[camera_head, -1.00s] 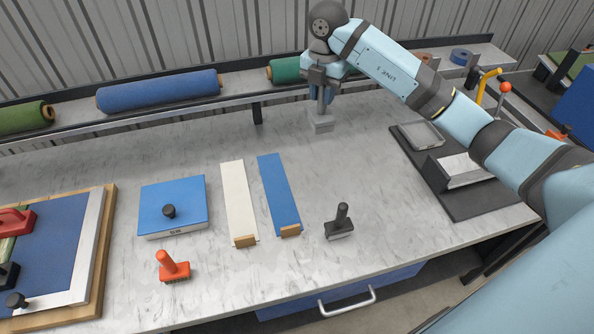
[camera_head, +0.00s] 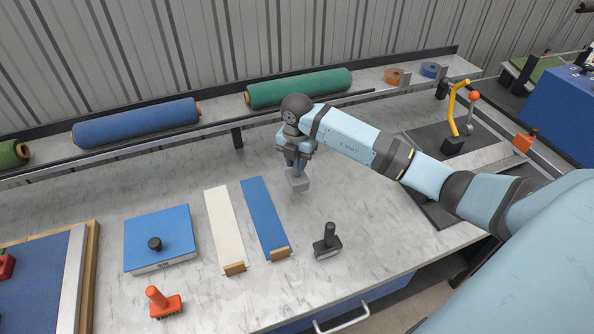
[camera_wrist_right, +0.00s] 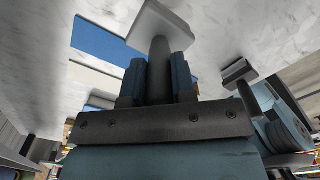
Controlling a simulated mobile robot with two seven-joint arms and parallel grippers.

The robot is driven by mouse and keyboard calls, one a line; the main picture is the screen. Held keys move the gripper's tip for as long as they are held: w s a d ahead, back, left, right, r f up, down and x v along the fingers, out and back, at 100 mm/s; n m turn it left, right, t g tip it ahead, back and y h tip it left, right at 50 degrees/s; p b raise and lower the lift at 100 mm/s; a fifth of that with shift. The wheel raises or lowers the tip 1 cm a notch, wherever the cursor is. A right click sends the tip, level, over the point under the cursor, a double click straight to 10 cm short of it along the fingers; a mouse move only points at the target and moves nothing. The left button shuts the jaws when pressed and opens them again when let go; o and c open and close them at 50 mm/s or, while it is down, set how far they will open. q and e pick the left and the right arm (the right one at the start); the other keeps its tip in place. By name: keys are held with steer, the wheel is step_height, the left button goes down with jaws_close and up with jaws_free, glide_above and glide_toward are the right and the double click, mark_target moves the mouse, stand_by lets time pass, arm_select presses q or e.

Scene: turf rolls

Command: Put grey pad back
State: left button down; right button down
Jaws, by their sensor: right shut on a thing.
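My right gripper (camera_head: 299,158) is shut on the upright handle of the grey pad (camera_head: 297,181). The pad is a small flat grey block, and its underside faces the table (camera_head: 340,185). It is just right of the far end of the blue strip (camera_head: 264,215). I cannot tell whether it touches the table. In the right wrist view the gripper (camera_wrist_right: 159,75) has both fingers around the handle, with the pad (camera_wrist_right: 158,25) beyond them. My left gripper is not in view.
A white strip (camera_head: 224,230), a blue block (camera_head: 160,235), a black-handled brush (camera_head: 327,243) and an orange brush (camera_head: 163,303) lie on the table. A dark mat (camera_head: 425,133) is at right, partly hidden by my arm. Blue (camera_head: 136,125) and green (camera_head: 298,88) rolls lie at the back.

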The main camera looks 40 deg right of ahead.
mark_target(297, 173)
step_height(297, 173, down, 4)
steer(key=shift+f, duration=0.25)
steer(key=shift+f, duration=0.2)
steer(key=c, duration=0.9)
jaws_free()
steer(key=shift+c, duration=0.2)
steer(key=shift+r, duration=0.1)
